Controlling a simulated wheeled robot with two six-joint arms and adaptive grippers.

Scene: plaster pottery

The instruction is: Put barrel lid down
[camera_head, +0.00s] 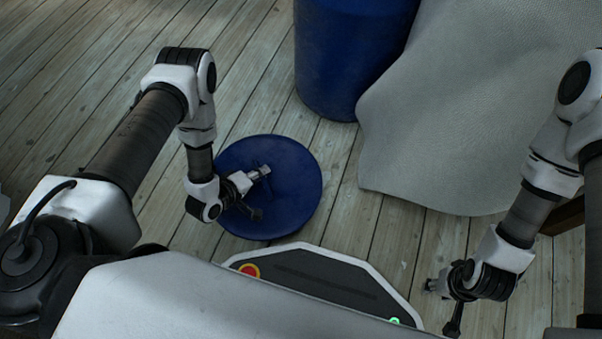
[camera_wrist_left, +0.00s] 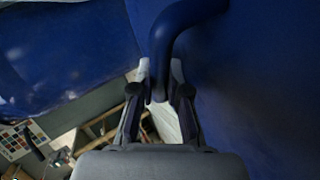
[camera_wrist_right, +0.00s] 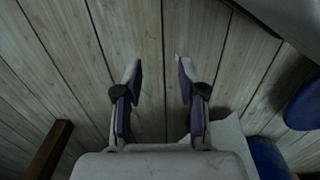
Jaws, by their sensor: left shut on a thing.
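The round blue barrel lid (camera_head: 298,190) is in the middle of the head view, over the plank floor. My left gripper (camera_head: 262,172) is at the lid and shut on its curved blue handle. In the left wrist view the handle (camera_wrist_left: 182,28) runs down between the fingers (camera_wrist_left: 160,92), and the lid's blue face (camera_wrist_left: 255,80) fills the right side. I cannot tell whether the lid touches the floor. My right gripper (camera_head: 440,303) is low at the right, away from the lid. In the right wrist view its fingers (camera_wrist_right: 158,72) are apart and empty above the planks.
A blue barrel (camera_head: 350,55) stands behind the lid at the top. A large pale draped cloth (camera_head: 450,120) lies right of it. A dark wooden piece (camera_wrist_right: 48,150) shows in the right wrist view. The plank floor (camera_head: 60,80) is clear at the upper left.

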